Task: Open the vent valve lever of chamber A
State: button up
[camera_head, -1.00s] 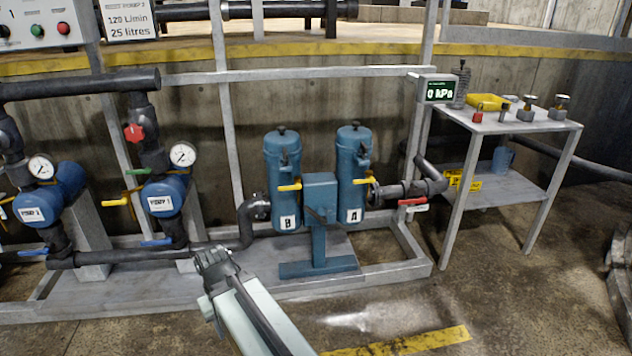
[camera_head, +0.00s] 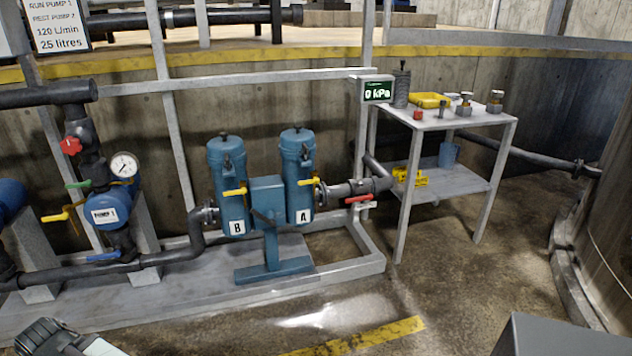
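Chamber A (camera_head: 298,163) is the right one of two upright blue canisters and bears a white label with the letter A. A short yellow lever (camera_head: 308,181) sticks out level at its middle. Chamber B (camera_head: 226,167) stands to its left with a similar yellow lever (camera_head: 235,191). Neither lever carries readable text, so I cannot tell from lettering which is the vent valve. My gripper (camera_head: 42,336) is at the bottom left corner, far from chamber A and touching nothing visible. Its fingers are too unclear to tell open from shut.
A red lever (camera_head: 358,200) sits on the pipe right of chamber A. A display (camera_head: 377,91) reads 0 kPa. A metal table (camera_head: 455,119) with small parts stands at right. Pump 1 (camera_head: 106,208) is at left. The floor before the frame is clear.

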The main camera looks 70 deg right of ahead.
aim_at(315, 180)
jog(key=z, duration=0.05)
jog(key=k, duration=1)
jog(key=z, duration=0.55)
jog(key=i, duration=1)
jog(key=u, duration=0.1)
